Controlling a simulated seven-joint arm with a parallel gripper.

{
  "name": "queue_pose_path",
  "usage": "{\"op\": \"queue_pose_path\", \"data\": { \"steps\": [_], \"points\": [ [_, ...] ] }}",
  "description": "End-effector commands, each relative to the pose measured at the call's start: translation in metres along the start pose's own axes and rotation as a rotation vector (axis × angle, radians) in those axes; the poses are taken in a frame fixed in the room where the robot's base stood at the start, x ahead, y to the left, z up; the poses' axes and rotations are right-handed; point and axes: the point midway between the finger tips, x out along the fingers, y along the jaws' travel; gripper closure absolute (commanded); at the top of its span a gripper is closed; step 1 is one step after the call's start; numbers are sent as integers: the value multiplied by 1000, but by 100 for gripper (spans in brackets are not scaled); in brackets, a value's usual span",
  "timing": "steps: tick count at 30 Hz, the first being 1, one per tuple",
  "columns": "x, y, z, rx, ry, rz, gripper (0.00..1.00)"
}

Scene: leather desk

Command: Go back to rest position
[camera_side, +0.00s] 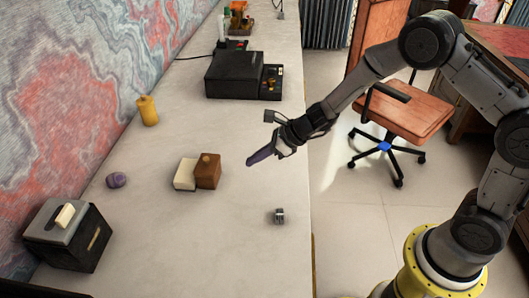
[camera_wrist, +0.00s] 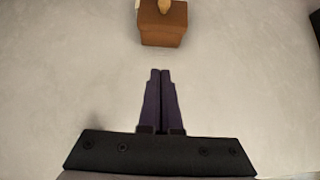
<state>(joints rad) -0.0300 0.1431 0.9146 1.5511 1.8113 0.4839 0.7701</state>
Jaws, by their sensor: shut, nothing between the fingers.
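My gripper (camera_side: 250,163) is at the end of my arm in the side view, to the right of the brown block and above the desk. In the wrist view its two purple fingers (camera_wrist: 160,72) are together with nothing between them. The brown block (camera_side: 208,172) has a small knob on top and stands beside a white block (camera_side: 185,174). In the wrist view the brown block (camera_wrist: 163,27) is beyond the fingertips, apart from them.
A chair (camera_side: 405,108) stands right of the desk.

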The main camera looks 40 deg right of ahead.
Motion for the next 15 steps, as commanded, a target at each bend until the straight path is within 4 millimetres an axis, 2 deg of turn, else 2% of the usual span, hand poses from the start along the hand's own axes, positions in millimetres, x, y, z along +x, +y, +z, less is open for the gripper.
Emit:
{"op": "queue_pose_path", "data": {
  "steps": [3, 10, 13, 15],
  "points": [
    [-20, -1, 0, 1, -1, -3, 100],
    [-39, 0, 3, -4, -6, -4, 100],
    [-53, -5, 25, -29, -44, -28, 100],
    [-75, -8, 52, -70, -88, -55, 100]
  ]
}}
